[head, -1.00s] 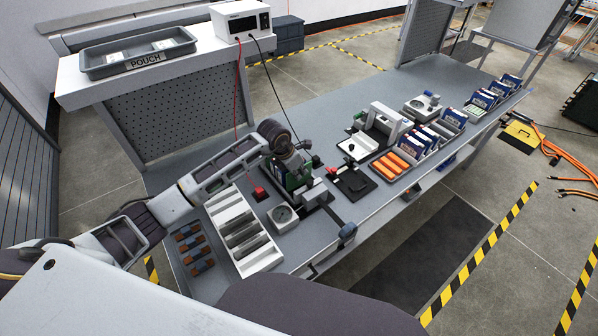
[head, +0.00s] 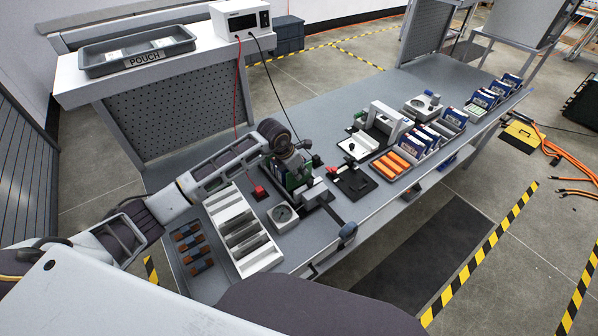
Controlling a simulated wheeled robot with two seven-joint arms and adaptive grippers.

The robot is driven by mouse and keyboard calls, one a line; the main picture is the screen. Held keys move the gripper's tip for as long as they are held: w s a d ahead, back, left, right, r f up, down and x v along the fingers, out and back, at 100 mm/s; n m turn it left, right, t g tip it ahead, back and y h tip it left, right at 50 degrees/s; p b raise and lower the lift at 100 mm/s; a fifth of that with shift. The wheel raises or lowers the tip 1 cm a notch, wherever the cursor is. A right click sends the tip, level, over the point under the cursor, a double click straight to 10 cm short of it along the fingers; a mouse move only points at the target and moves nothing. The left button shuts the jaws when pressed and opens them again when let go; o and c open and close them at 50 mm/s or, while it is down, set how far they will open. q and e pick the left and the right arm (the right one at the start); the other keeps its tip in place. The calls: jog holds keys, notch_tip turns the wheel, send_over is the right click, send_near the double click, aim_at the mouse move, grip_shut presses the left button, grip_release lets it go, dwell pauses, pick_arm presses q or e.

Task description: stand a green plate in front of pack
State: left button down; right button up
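A green plate (head: 291,181) stands roughly upright in or beside a small dark fixture near the middle of the bench, partly hidden by my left arm's end. My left arm comes in from the left, and its gripper (head: 301,166) is at the plate's upper part. The fingers are too small and hidden to tell whether they are open or shut on the plate. I cannot tell which thing is the pack; several blue-and-white boxes (head: 424,136) stand in holders along the right part of the bench. My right gripper is not in view.
The bench's back middle is clear.

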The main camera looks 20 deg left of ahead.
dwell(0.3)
pick_arm(q)
jog(key=c, duration=1.6)
grip_release()
jog(key=shift+o, duration=0.2)
jog(key=shift+o, duration=0.4)
jog(key=shift+o, duration=0.8)
jog(key=shift+r, duration=0.15)
jog(key=shift+r+p, duration=2)
jog(key=shift+r, duration=1.6)
